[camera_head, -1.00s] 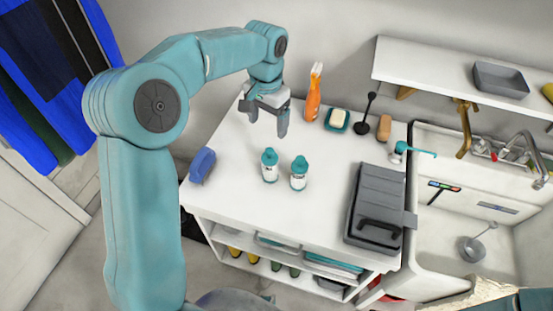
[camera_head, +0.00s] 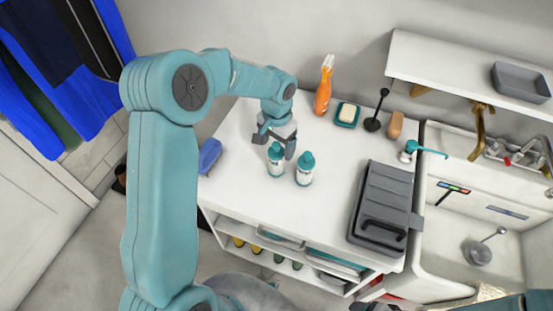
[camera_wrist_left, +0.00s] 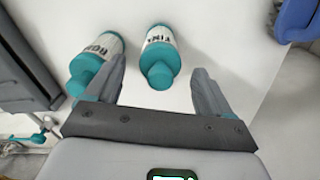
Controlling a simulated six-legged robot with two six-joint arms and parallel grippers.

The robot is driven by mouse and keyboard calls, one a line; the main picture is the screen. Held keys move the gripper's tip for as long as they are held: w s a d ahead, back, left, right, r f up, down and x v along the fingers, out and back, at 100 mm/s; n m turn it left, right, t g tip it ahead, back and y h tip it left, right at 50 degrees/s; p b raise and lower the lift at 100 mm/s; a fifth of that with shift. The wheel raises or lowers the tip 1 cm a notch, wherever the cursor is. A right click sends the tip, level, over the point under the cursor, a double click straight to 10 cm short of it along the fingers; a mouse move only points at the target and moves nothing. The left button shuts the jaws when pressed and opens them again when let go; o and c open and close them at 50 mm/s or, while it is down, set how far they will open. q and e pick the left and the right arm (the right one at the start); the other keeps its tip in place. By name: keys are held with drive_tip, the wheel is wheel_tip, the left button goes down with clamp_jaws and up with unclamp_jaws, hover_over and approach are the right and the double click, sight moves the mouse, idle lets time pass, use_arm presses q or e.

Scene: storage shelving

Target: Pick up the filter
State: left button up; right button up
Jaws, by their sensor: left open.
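Two white bottles with teal caps stand upright on the white counter (camera_head: 325,210). The left bottle (camera_head: 276,163) has a label starting "FIN" in the wrist view (camera_wrist_left: 159,55); the right bottle (camera_head: 305,172) has one starting "ROU" (camera_wrist_left: 92,62). I cannot tell which object is the filter. My left gripper (camera_head: 276,146) is open and empty, just behind the left bottle. In the wrist view, that bottle shows in the gap between its fingers (camera_wrist_left: 158,72), and the other overlaps the left finger's outer side. A dark part at the head view's bottom edge may be my right gripper.
A blue sponge-like block (camera_head: 209,156) lies at the counter's left edge. An orange spray bottle (camera_head: 323,88), soap dish (camera_head: 347,115), black brush (camera_head: 375,115) and brown block (camera_head: 396,126) line the back. A grey case (camera_head: 383,205) lies right, beside the sink (camera_head: 455,240).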

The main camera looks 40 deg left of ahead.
sight(277, 153)
use_arm(q)
drive_tip(key=shift+s+f, duration=0.1)
drive_tip(key=shift+f, duration=1.9)
drive_tip(key=c, duration=1.2)
